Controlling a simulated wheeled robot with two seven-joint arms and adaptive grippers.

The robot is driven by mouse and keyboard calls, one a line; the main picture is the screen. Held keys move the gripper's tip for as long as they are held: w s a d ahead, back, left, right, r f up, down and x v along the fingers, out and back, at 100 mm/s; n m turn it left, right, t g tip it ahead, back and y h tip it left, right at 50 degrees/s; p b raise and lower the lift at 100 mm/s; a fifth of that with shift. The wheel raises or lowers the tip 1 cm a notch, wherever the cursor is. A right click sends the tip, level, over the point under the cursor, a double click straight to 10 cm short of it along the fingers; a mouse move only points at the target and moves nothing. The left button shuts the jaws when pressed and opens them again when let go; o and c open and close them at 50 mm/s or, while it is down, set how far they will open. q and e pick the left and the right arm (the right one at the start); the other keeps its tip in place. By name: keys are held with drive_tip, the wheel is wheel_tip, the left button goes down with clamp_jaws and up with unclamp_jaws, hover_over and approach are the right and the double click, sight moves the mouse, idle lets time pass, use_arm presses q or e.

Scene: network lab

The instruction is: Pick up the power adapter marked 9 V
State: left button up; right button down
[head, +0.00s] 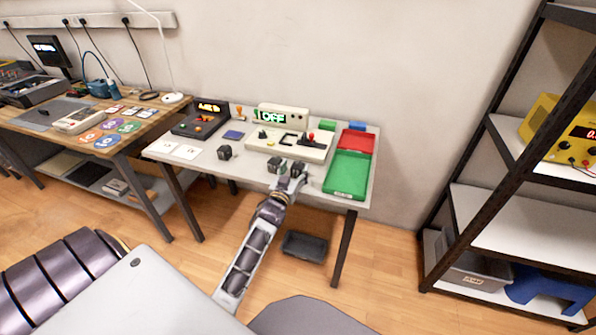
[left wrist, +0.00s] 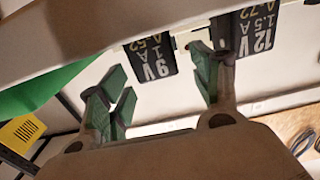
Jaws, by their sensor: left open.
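The black power adapter marked 9 V (left wrist: 152,62) shows in the left wrist view, its label upside down, between the lines of my two open fingers. In the head view it appears to be the right one of two dark adapters (head: 298,169) at the table's front edge. My left gripper (left wrist: 160,92) is open and empty, with green pads. In the head view my left gripper (head: 288,184) is at that front edge, close to both adapters. The adapter marked 12 V (left wrist: 258,30) is beside one finger. My right gripper is out of view.
A third dark adapter (head: 225,152) stands farther left on the table. A green tray (head: 346,178) and a red tray (head: 357,140) are at the right. A control panel (head: 290,146) is behind the adapters. A shelf rack (head: 520,220) stands at the far right.

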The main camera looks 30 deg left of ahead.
sight(298, 164)
use_arm(q)
drive_tip(key=shift+x, duration=1.75)
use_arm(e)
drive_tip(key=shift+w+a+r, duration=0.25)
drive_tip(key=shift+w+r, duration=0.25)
use_arm(q)
drive_tip(key=shift+d+f, duration=0.1)
drive_tip(key=shift+c, duration=0.3)
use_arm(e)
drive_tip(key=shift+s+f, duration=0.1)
use_arm(q)
drive_tip(key=c, duration=1.2)
drive_tip(key=shift+r, duration=0.2)
drive_tip(key=shift+c, duration=0.2)
